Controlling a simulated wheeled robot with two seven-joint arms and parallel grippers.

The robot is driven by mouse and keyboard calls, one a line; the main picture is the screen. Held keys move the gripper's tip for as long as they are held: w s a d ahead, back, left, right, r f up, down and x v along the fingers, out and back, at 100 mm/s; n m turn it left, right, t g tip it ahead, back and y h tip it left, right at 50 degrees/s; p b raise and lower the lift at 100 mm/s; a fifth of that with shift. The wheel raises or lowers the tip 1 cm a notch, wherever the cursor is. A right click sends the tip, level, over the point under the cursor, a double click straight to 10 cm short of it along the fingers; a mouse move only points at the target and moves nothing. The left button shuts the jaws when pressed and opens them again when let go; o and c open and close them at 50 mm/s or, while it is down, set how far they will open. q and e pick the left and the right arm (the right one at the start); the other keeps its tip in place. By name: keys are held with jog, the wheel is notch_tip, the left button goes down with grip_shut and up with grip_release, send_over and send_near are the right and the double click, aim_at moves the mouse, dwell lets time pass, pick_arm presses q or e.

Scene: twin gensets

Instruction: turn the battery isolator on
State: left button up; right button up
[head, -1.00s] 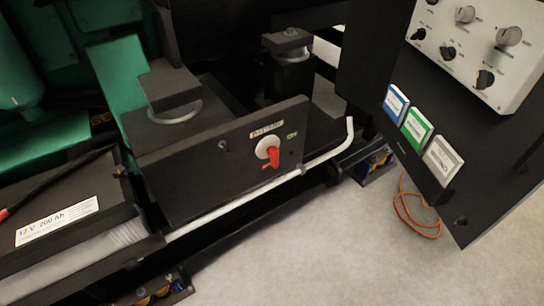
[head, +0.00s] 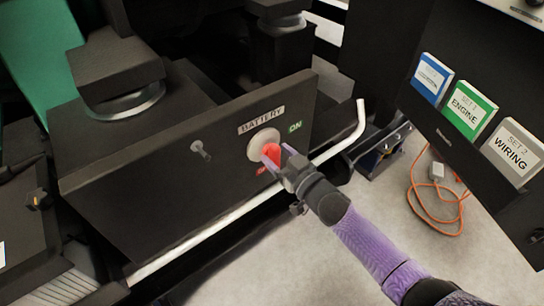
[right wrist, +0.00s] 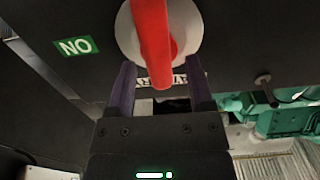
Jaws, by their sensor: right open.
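The battery isolator is a round white disc (head: 259,143) with a red handle (head: 270,153) on a dark panel marked BATTERY (head: 262,120). A green ON label (head: 295,127) is at its upper right; a small red label (head: 262,169) sits below, partly hidden. My right gripper (head: 279,157) is open at the handle and covers part of it. In the right wrist view the red handle (right wrist: 154,40) reaches down between the open fingers of the gripper (right wrist: 160,72). Whether they touch it I cannot tell. My left gripper is not in view.
A white rail (head: 220,233) runs below the panel and bends up at its right end. A small toggle (head: 201,150) is left of the isolator. A dark board with coloured binders (head: 468,108) stands at right. An orange cable (head: 437,205) lies on the pale floor.

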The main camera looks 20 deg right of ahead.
jog(key=shift+w+a, duration=0.25)
jog(key=shift+w, duration=0.4)
jog(key=c, duration=0.5)
grip_shut()
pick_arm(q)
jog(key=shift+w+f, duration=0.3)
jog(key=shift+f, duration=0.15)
